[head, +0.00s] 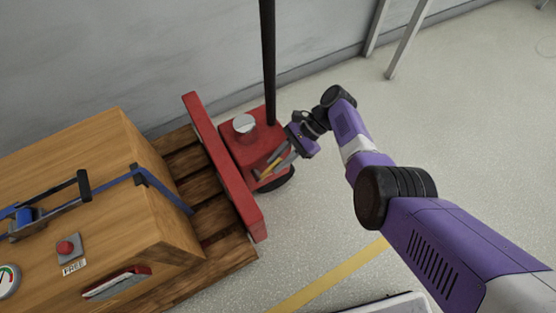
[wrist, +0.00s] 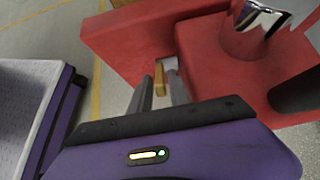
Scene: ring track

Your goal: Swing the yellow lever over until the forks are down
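The red pallet truck (head: 248,146) stands against the right end of the wooden pallet (head: 205,190). Its yellow lever (head: 268,171) sticks out low on the red body, and it also shows in the wrist view (wrist: 159,84). My gripper (head: 275,162) reaches down to the lever from the right. In the wrist view my two grey fingers (wrist: 160,90) stand apart, one on each side of the lever. A narrow gap seems to remain, and I see no clear grip on it. The forks are hidden under the pallet.
A wooden crate (head: 80,170) with a blue strap rides on the pallet. The truck's black handle bar (head: 268,60) rises beside my gripper. A grey wall (head: 160,50) stands behind. The floor to the right is open, with a yellow line (head: 330,275).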

